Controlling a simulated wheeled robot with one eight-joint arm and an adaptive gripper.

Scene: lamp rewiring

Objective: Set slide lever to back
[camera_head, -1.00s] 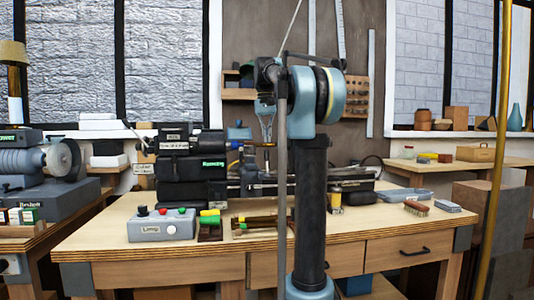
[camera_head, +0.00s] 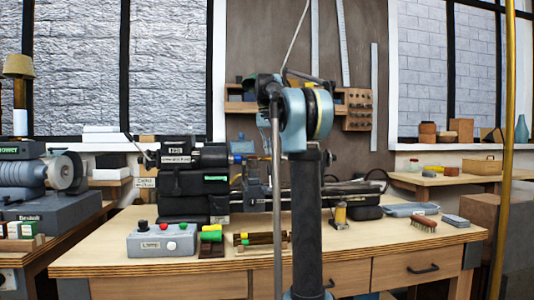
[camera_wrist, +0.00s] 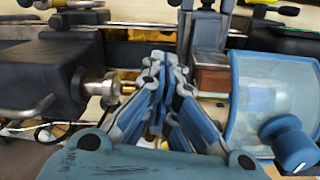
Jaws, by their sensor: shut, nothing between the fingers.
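The lathe's black headstock (camera_head: 195,185) stands on the bench, with a blue-grey slide block (camera_head: 255,187) to its right on the rails. In the wrist view the slide block (camera_wrist: 207,32) is beyond my fingers, with a reddish-brown piece at its front. I cannot single out the slide lever or tell its position. My gripper (camera_wrist: 157,58) is shut and empty, its fingertips right of the metal spindle (camera_wrist: 105,88) and apparently above the lathe bed. Contact cannot be told. In the head view my gripper is mostly hidden behind my arm.
A clear guard (camera_wrist: 275,100) with a blue knob is close on the right in the wrist view. A grey button box (camera_head: 162,241) stands at the bench's front left. A brush (camera_head: 422,223) and a grey tray (camera_head: 410,209) lie at the right. The bench front is partly clear.

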